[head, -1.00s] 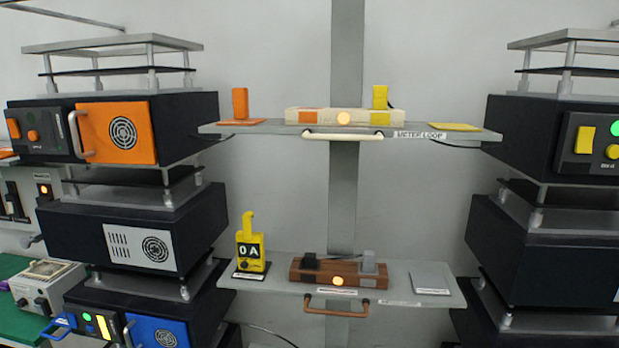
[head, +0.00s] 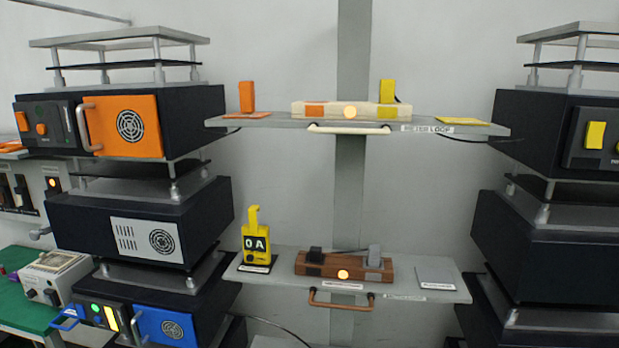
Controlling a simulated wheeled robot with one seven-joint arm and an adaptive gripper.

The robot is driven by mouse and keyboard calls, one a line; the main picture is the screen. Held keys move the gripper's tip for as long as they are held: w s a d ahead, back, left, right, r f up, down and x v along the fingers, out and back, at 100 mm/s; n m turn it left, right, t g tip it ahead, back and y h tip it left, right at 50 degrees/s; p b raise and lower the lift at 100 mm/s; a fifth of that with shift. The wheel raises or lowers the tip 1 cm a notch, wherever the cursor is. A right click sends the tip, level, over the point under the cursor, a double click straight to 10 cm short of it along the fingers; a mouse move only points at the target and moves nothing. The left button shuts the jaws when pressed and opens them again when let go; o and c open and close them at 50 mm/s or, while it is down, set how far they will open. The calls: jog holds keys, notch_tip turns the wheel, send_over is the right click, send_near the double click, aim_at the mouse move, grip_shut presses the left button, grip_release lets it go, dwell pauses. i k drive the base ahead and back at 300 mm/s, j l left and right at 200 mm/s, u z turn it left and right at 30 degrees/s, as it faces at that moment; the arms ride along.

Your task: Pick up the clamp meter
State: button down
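The clamp meter (head: 256,241) is yellow with a dark display reading "0 A" and a hooked jaw on top. It stands upright on a dark pad with a white label at the left end of the lower grey shelf (head: 420,290). Nothing blocks it from the front. My gripper is not in the head view.
A brown block (head: 343,267) with a lit orange button and two plugs stands right of the meter. A brown handle (head: 341,303) juts from the shelf's front. The upper shelf (head: 280,122) hangs above. Dark cabinets flank both sides, the left one (head: 140,220) close to the meter.

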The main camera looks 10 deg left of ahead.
aim_at(257, 238)
jog(key=i+j, duration=0.1)
jog(key=i, duration=0.3)
jog(key=i+u, duration=0.15)
jog(key=u, duration=0.2)
jog(key=i+u, duration=0.15)
jog(key=u, duration=0.2)
jog(key=i+u, duration=0.15)
jog(key=u, duration=0.25)
